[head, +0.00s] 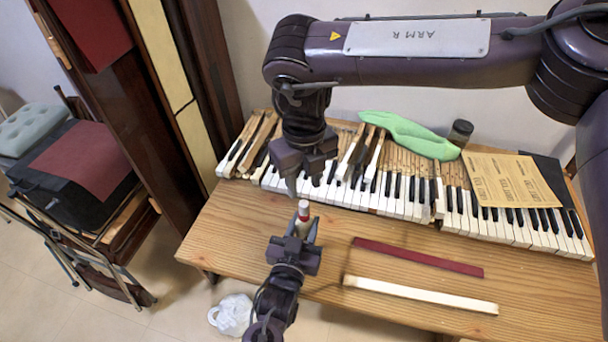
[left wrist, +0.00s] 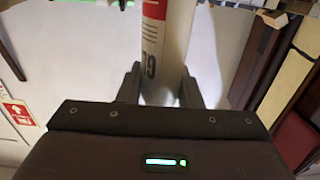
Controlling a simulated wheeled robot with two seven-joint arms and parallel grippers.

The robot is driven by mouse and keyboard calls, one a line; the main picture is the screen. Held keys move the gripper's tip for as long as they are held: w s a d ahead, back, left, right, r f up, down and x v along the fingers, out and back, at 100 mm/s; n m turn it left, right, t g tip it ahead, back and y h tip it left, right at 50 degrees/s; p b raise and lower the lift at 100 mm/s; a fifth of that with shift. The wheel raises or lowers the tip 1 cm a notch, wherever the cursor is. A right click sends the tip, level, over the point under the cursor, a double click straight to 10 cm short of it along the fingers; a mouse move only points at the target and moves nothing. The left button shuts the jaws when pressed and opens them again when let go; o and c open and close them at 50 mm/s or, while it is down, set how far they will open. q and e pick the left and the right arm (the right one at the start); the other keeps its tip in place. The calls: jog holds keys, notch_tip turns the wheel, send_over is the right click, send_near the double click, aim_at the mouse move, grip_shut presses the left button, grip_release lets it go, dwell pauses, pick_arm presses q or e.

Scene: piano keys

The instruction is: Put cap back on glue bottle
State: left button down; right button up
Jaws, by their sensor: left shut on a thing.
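The glue bottle (head: 304,211) is a small white bottle with red near its upper end. It stands about upright in my left gripper (head: 301,233), which is shut on it above the table's left part. In the left wrist view the glue bottle (left wrist: 165,45) shows white with red bands and dark lettering, between the two fingers of my left gripper (left wrist: 160,88). My right gripper (head: 297,186) points down just above the bottle's top, slightly left of it. Its fingers are small and dark, so I cannot tell whether they hold anything. I cannot make out a separate cap.
Piano keys (head: 397,190) line the back of the wooden table (head: 240,232). A green cloth (head: 410,135), a dark jar (head: 460,132) and sandpaper (head: 505,180) lie on or behind them. A dark red strip (head: 418,257) and a white strip (head: 420,294) lie at front right.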

aim_at(304, 203)
notch_tip(304, 203, down, 7)
jog(key=shift+f, duration=0.1)
dwell(0.3)
grip_shut()
jog(key=m, duration=0.5)
jog(key=shift+o, duration=0.7)
grip_release()
notch_tip(304, 203, up, 12)
